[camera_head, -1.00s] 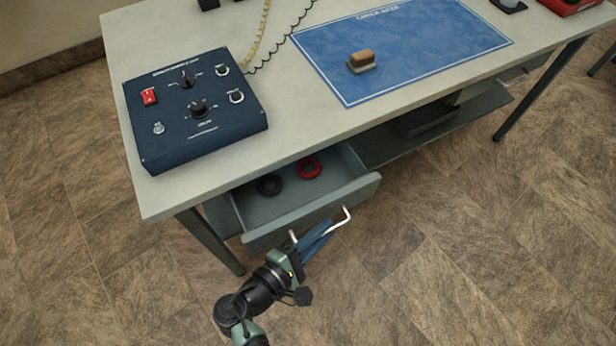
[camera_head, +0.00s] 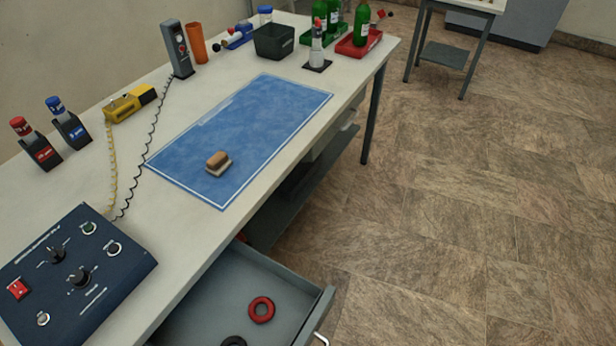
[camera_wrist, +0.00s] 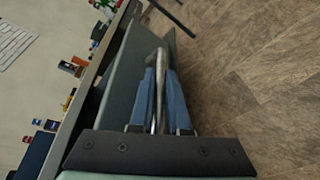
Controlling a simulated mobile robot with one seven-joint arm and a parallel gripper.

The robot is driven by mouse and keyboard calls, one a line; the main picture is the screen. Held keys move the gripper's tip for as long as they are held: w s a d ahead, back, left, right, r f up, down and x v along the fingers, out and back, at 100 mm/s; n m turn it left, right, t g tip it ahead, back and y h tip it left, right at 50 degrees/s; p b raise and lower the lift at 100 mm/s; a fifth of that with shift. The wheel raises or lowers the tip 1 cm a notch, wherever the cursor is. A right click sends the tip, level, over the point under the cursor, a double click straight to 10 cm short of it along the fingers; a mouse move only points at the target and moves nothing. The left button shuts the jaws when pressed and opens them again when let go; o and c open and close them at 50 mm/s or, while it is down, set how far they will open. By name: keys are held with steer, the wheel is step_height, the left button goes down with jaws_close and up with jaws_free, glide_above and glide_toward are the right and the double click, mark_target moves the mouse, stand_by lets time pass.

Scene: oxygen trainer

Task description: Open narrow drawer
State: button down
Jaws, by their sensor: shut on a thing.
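The grey drawer (camera_head: 278,282) under the workbench is pulled out, and its inside shows in the head view at the bottom. A red ring (camera_head: 261,310) and a dark ring (camera_head: 233,342), partly cut off by the frame, lie in it. Its pale bar handle (camera_head: 320,339) shows only at one end there. In the wrist view my gripper (camera_wrist: 161,76) has its two blue fingers closed around the handle (camera_wrist: 158,56), beside the grey drawer front (camera_wrist: 126,76). My gripper is out of the head view.
The bench carries a dark blue control box (camera_head: 75,275), a blue mat (camera_head: 250,130) with a brown-topped block (camera_head: 218,161), and bottles in trays at the far end. A grey shelf (camera_head: 290,200) is under the bench. Bare tiled floor (camera_head: 440,230) lies to the right.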

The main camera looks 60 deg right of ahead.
steer(key=c, duration=0.9)
jaws_free()
steer(key=v, duration=1.3)
